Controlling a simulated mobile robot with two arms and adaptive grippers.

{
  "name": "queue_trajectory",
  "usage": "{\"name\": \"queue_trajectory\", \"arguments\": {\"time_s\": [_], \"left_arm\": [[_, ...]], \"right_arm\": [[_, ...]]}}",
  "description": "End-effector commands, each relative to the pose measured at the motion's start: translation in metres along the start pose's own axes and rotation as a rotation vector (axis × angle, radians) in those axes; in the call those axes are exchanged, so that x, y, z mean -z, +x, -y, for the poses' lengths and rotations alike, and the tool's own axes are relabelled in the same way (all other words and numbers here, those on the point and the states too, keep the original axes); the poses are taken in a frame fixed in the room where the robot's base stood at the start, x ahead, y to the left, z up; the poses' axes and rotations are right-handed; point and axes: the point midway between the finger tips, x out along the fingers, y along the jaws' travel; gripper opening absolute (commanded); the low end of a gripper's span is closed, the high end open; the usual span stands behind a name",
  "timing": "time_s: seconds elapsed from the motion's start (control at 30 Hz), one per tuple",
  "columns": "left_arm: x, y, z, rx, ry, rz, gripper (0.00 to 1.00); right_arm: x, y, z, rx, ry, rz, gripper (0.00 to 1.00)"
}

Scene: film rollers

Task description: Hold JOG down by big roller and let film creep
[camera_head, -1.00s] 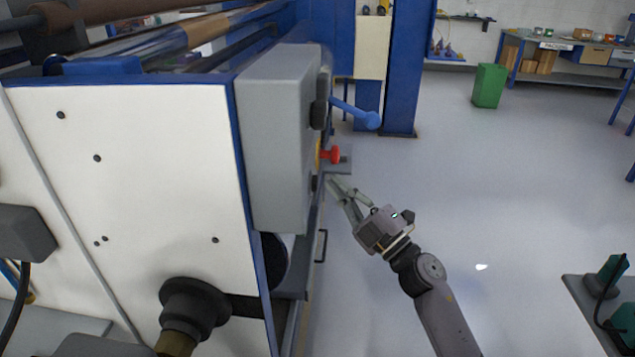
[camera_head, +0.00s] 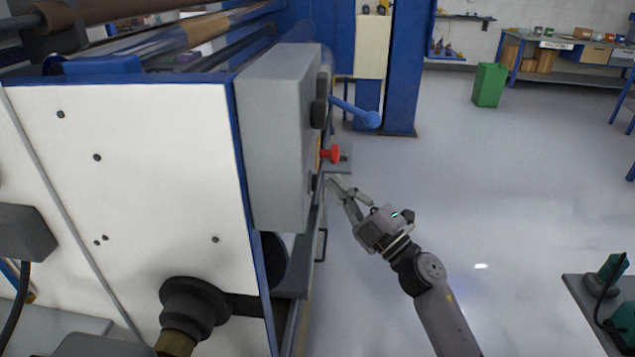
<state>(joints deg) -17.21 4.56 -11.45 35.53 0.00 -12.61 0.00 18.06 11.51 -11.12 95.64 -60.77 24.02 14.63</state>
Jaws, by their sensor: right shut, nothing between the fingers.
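A grey control box (camera_head: 272,140) is mounted on the side of the machine with the white end panel (camera_head: 130,180). Its button face points right and shows only edge-on. A red mushroom button (camera_head: 331,155) on a yellow base sticks out of that face. A dark button (camera_head: 314,184) sits lower on the face; I cannot read whether it is JOG. My right gripper (camera_head: 334,182) is shut and empty, its fingertips close to the face beside the lower button; I cannot tell if they touch. The brown film roller (camera_head: 205,30) lies at the top left. My left gripper is not in view.
A blue column (camera_head: 405,65) stands behind. A green bin (camera_head: 489,85) and a workbench (camera_head: 570,45) are farther back.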

Motion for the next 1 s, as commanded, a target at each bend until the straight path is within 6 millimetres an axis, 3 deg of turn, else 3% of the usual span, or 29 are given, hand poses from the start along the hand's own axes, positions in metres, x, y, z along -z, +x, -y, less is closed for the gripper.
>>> {"name": "queue_trajectory", "arguments": {"time_s": [1.0], "left_arm": [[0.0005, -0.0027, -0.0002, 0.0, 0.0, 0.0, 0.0]], "right_arm": [[0.0048, 0.0064, 0.0043, 0.0, 0.0, 0.0, 0.0]]}}
